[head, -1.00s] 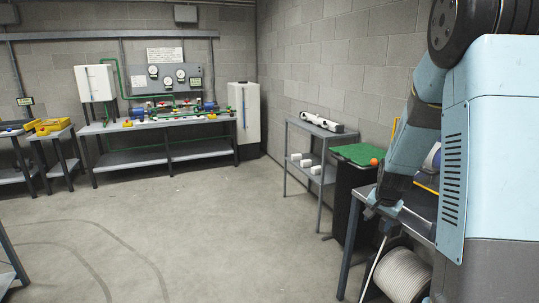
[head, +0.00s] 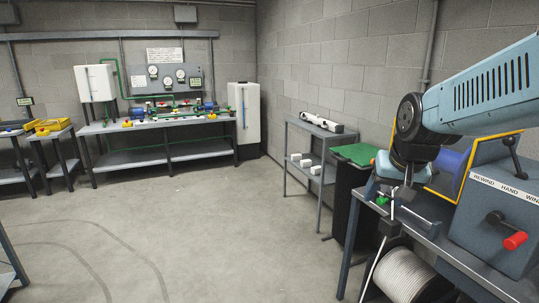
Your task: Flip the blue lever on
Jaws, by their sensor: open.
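I cannot pick out a blue lever in the head view. A blue-grey box (head: 505,205) labelled "REWIND HAND WIND" stands on the bench at the right. It carries a black-knobbed lever (head: 511,148) and a crank with a red grip (head: 515,241). My gripper (head: 390,196) is open and hangs pointing down over the left end of this bench, left of the box and apart from it. A small green part (head: 382,200) shows close to the fingers. My arm crosses the upper right and hides part of what lies behind it.
A yellow frame (head: 447,188) with a blue drum (head: 450,165) stands behind my wrist. A cable spool (head: 405,277) sits below the bench (head: 440,236). A grey shelf (head: 305,150) and a green-topped stand (head: 355,153) are further left. The floor (head: 210,220) is clear.

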